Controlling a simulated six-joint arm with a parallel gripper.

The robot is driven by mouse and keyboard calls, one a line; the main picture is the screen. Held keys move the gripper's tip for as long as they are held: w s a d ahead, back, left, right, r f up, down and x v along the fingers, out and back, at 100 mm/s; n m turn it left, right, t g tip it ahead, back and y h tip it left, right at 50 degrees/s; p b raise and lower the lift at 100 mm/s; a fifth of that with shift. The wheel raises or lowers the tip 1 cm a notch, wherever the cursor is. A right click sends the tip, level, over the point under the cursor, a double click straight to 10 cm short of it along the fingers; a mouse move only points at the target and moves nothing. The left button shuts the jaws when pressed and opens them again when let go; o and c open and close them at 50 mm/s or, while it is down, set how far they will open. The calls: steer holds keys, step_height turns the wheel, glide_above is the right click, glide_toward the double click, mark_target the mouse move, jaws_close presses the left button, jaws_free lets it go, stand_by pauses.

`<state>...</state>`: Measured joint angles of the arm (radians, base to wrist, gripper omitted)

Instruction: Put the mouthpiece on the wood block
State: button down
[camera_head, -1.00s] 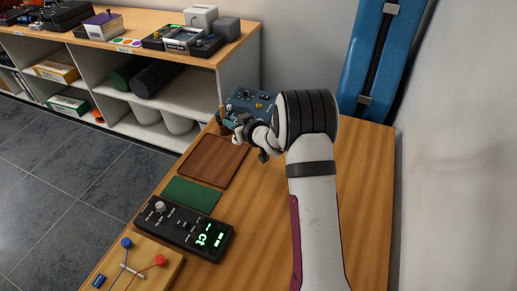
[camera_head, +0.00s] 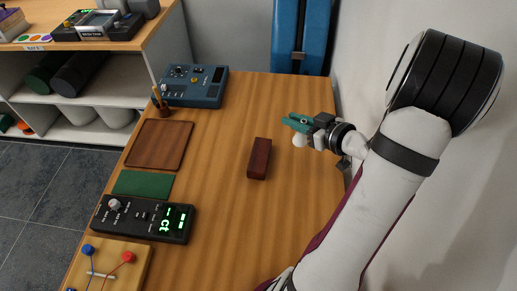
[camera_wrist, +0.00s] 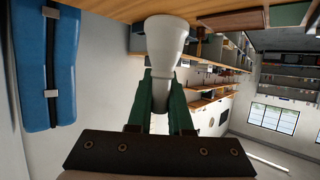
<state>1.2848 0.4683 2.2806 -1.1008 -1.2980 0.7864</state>
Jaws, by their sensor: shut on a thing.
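The wood block (camera_head: 259,158) is a dark reddish-brown bar lying on the middle of the wooden table. My gripper (camera_head: 294,122), with green fingers, is above the table's right side, to the right of the block and farther back. It is shut on the white mouthpiece (camera_head: 299,141), which shows only as a small pale shape below the fingers. In the wrist view the mouthpiece (camera_wrist: 165,45) is a flared white cup with a narrower stem. The green fingers (camera_wrist: 161,85) stand on both sides of the stem. The mouthpiece is apart from the block.
On the table's left are a brown tray (camera_head: 159,146), a green mat (camera_head: 142,184), a black display device (camera_head: 145,218) and a wooden circuit board (camera_head: 110,264). A blue instrument box (camera_head: 192,86) and a pencil cup (camera_head: 161,110) stand at the back. Table around the block is clear.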

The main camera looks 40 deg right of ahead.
steer(key=shift+w+a+f, duration=0.85)
steer(key=shift+w+f, duration=0.75)
steer(key=shift+f, duration=0.2)
steer(key=shift+w+a+f, duration=0.9)
steer(key=shift+w+f, duration=0.75)
steer(key=shift+f, duration=0.1)
steer(key=shift+w+a+f, duration=0.85)
steer(key=shift+w+f, duration=0.75)
steer(key=shift+f, duration=0.2)
steer(key=shift+f, duration=0.1)
steer(key=c, duration=0.8)
jaws_free()
steer(key=shift+c, duration=0.2)
